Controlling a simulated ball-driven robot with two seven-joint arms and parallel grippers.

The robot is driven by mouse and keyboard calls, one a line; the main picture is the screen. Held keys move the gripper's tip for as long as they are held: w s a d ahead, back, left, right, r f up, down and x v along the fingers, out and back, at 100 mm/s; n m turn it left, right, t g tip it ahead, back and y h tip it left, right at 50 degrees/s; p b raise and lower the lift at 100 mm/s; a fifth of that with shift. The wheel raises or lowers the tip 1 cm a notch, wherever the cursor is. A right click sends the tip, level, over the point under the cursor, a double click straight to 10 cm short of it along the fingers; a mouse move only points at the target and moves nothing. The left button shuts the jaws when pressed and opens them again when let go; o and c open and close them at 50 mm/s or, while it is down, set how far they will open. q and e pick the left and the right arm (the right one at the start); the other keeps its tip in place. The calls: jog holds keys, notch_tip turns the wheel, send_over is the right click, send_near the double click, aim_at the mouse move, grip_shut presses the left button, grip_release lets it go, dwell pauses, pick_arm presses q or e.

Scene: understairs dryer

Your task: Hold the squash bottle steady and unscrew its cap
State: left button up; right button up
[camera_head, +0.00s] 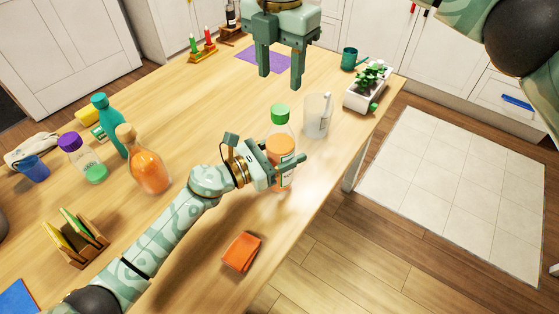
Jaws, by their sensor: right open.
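The squash bottle (281,148), clear with orange liquid and a green cap (280,114), stands upright on the wooden table near its right edge. My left gripper (283,170) comes in from the left and is shut on the bottle's lower body, hiding part of it. The cap is on the bottle top and nothing touches it. My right gripper (282,82) hangs with its fingers pointing down, open and empty. In the picture it is above the cap, apart from it.
A clear jug (317,115) stands close right of the bottle, with a white planter (367,90) beyond. An orange carafe (148,165), a teal bottle (107,125) and a purple-capped bottle (82,158) stand left.

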aim_at(279, 109)
pick_arm(q)
jog(key=shift+a+f, duration=0.1)
grip_shut()
pick_arm(e)
jog(key=shift+a+f, duration=0.1)
jog(key=shift+a, duration=0.05)
jog(key=m, duration=0.9)
jog(key=shift+m, duration=0.3)
jog(key=m, duration=0.4)
jog(key=shift+m, duration=0.4)
jog(key=m, duration=0.2)
jog(key=shift+m, duration=0.7)
pick_arm(q)
jog(key=shift+f, duration=0.15)
pick_arm(e)
notch_tip(279, 109, down, 8)
jog(key=shift+r, duration=0.1)
